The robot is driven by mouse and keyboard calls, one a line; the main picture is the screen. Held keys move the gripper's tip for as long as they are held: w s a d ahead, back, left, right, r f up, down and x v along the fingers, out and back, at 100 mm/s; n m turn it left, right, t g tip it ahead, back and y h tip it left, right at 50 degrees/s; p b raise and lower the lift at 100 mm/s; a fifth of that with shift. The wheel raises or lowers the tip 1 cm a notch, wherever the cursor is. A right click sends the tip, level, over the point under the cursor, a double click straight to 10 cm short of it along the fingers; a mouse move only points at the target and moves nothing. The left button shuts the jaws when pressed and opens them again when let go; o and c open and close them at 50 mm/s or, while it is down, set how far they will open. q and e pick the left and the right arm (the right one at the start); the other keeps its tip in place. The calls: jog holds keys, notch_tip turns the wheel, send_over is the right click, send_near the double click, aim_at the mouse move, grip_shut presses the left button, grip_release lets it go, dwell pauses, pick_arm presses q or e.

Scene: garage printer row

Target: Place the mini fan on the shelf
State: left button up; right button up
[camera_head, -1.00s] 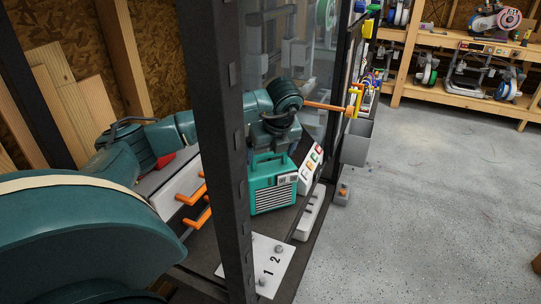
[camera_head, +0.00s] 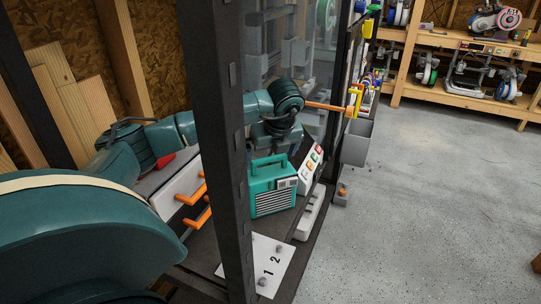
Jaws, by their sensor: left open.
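The mini fan appears to be the teal box (camera_head: 272,198) with a top handle and a pale front grille. It stands upright on the dark shelf surface (camera_head: 213,243), behind the black upright post. My left arm reaches in from the left behind this post. Its dark gripper (camera_head: 276,143) is just above and behind the fan's handle, open and apparently clear of it. The fingertips are hard to make out. My right gripper is not in view.
A black post (camera_head: 222,120) stands in front. A white drawer unit with orange handles (camera_head: 190,194) is left of the fan, a white button panel (camera_head: 311,166) right of it. A white card marked 1 and 2 (camera_head: 272,256) lies in front. Open floor (camera_head: 430,200) is at right.

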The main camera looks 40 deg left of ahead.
pick_arm(q)
jog(key=v, duration=1.1)
jog(key=shift+p, duration=0.45)
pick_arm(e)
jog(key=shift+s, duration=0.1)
pick_arm(q)
jog(key=shift+f, duration=0.1)
